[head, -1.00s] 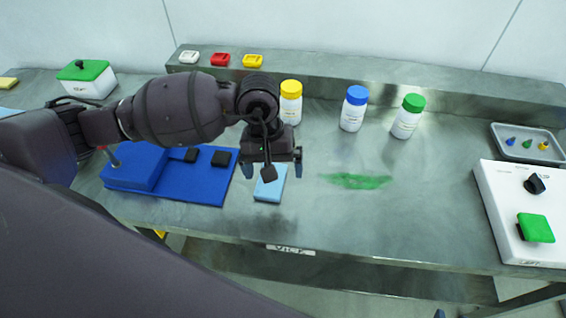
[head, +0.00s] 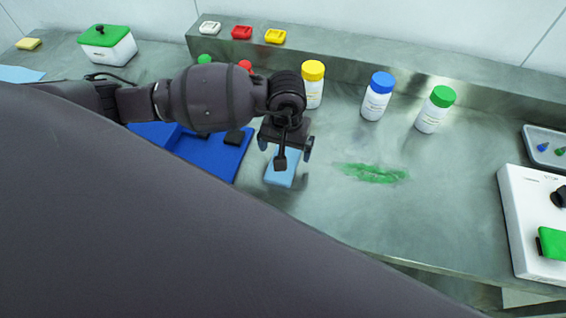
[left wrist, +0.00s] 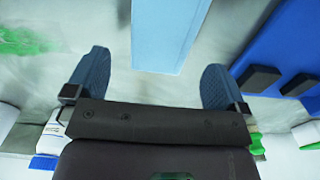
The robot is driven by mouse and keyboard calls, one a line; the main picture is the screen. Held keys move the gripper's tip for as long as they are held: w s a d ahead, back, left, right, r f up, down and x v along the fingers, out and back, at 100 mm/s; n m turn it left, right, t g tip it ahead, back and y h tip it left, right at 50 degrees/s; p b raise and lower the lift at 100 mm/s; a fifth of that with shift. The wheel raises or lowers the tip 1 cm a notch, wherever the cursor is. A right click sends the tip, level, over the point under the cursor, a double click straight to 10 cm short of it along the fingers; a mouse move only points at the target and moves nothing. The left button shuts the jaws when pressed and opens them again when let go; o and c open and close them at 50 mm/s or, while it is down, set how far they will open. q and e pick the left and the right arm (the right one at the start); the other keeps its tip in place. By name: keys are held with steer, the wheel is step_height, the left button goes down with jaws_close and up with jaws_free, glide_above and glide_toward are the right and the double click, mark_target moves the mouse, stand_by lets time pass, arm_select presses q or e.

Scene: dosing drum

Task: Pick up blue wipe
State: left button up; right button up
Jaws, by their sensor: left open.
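The light blue wipe (head: 281,172) lies flat on the metal bench, just right of the dark blue mat. My left gripper (head: 286,152) is above it in the head view and hides part of it. In the left wrist view the wipe (left wrist: 168,35) shows beyond and between the two open fingers of the left gripper (left wrist: 157,82). The fingers are apart, with nothing between the tips. Whether they touch the bench cannot be told. My right gripper is not in view.
A green smear (head: 373,173) lies right of the wipe. Bottles with yellow (head: 313,84), blue (head: 376,97) and green (head: 435,110) caps stand behind. The dark blue mat (head: 213,158) with black blocks is close on the left. A white box (head: 537,215) stands at the right.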

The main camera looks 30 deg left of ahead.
arm_select(q)
steer(key=shift+f, duration=1.7)
steer(key=shift+c, duration=0.5)
steer(key=c, duration=0.9)
step_height(320, 180, up, 20)
